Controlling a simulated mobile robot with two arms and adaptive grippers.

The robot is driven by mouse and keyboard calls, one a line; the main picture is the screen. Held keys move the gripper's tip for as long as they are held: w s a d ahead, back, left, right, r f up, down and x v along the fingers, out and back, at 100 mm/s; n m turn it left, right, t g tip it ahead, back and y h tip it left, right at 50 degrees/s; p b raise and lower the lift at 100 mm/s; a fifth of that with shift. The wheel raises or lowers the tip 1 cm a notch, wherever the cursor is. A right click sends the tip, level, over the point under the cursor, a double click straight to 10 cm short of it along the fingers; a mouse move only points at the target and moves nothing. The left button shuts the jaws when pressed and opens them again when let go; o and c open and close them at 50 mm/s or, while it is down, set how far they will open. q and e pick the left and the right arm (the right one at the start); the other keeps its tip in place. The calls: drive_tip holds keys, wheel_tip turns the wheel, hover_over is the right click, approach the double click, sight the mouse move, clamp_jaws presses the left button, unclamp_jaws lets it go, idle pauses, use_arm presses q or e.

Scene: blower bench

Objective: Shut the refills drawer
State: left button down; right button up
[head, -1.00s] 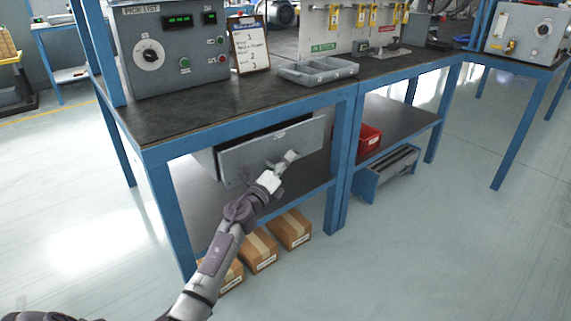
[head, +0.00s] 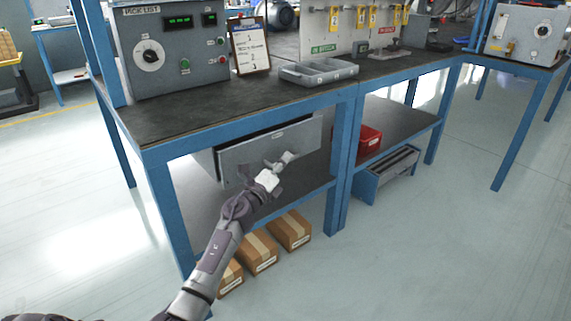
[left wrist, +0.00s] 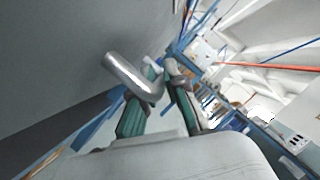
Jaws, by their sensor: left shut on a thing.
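The refills drawer (head: 252,158) hangs under the left bench, its grey front carrying a small pale label. It stands partly open, with a dark gap above its front and part of its side wall showing. My left gripper (head: 281,161) is at the drawer front, below and right of the label. In the left wrist view, my left gripper (left wrist: 160,88) is shut on a bent metal handle (left wrist: 128,76), beside the grey drawer front (left wrist: 75,55). The gripper hides the handle in the head view. The drawer's contents cannot be seen. My right gripper is not in view.
The blue bench leg (head: 341,165) stands right of the drawer. A lower shelf (head: 312,177) lies beneath it, with cardboard boxes (head: 291,231) on the floor. A red bin (head: 371,138) sits on the right shelf. The floor in front is clear.

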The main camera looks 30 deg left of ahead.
sight(275, 157)
use_arm(q)
drive_tip(key=a, duration=0.1)
drive_tip(key=w+a+b, duration=0.1)
drive_tip(key=a, duration=0.1)
drive_tip(key=shift+f, duration=0.15)
drive_tip(key=shift+w+a, duration=0.1)
drive_tip(key=shift+a, duration=0.15)
drive_tip(key=shift+r, duration=0.25)
drive_tip(key=c, duration=1.2)
unclamp_jaws()
drive_tip(key=shift+f, duration=0.1)
drive_tip(key=shift+s+f, duration=0.15)
drive_tip(key=shift+s, duration=0.25)
drive_tip(key=v, duration=1.1)
